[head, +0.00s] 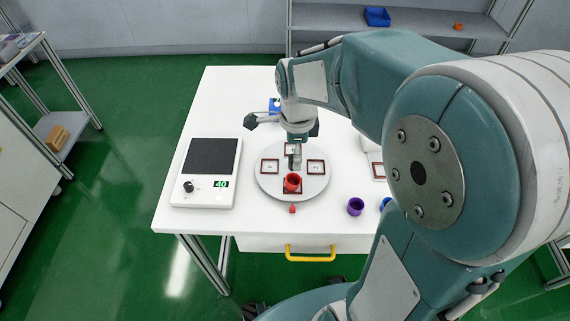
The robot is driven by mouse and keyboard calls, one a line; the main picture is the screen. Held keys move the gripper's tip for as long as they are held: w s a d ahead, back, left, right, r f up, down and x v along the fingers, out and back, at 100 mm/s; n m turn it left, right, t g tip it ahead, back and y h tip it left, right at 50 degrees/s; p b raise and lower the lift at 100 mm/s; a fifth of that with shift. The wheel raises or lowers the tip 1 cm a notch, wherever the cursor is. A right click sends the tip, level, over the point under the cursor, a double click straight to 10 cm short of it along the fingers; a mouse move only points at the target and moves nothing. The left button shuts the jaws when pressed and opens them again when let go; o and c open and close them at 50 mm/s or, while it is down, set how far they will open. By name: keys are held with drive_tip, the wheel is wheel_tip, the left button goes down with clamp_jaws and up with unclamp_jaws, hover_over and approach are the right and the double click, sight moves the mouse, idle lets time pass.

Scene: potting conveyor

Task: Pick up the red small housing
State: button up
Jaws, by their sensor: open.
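The red small housing (292,183) is a small red cup. It stands at the front square nest of the round grey turntable (262,184) and its dark opening faces up. My gripper (283,126) is above and behind it, with dark fingers spread wide left and right. It is open and apart from the housing. A narrow grey part shows between the gripper and the housing; I cannot tell whether it touches anything. My arm hides part of the table behind.
A purple cup (355,207) and a partly hidden blue cup (385,204) are at the right. A small red marker (292,209) sits before the turntable. A yellow handle (310,256) juts from the table front (262,242).

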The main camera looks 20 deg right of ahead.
hover_over(292, 180)
drive_tip(key=s, duration=0.1)
drive_tip(key=shift+m, duration=0.3)
wheel_tip(292, 180, down, 6)
drive_tip(key=shift+s+r, duration=0.1)
drive_tip(key=shift+s, duration=0.05)
drive_tip(key=f, duration=0.5)
drive_tip(key=shift+a+f, duration=0.15)
drive_tip(key=shift+a, duration=0.1)
drive_tip(key=c, duration=1)
